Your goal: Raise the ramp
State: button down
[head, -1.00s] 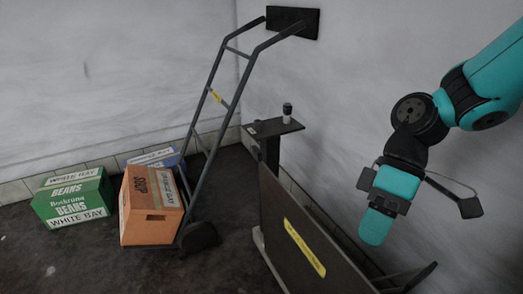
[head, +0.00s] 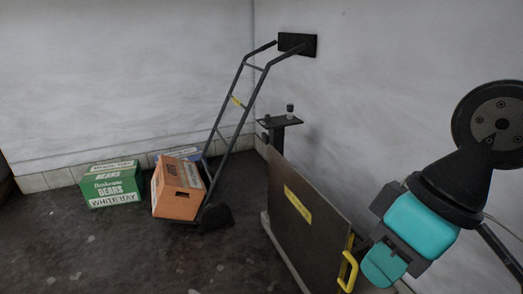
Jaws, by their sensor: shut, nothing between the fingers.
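The ramp (head: 306,215) is a dark flat panel with a yellow label strip (head: 298,205). It stands steeply upright near the right wall, on a pale base frame along the floor. A yellow handle (head: 348,271) sits at its near right edge. My gripper (head: 383,266) is a teal and dark unit at the lower right. It appears just right of the yellow handle in the picture, with a small gap between them. It is shut and empty. Its fingertips point down and left, and the ramp's far side is hidden.
A hand truck (head: 228,125) leans against a dark wall plate (head: 297,44). An orange box (head: 177,190) is at its foot, with a green box (head: 110,185) and a blue box (head: 181,154) nearby. A small stand (head: 279,121) holds little items.

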aim_at(314, 235)
jog(key=u, duration=0.95)
jog(key=i, duration=1.35)
jog(key=z, duration=0.15)
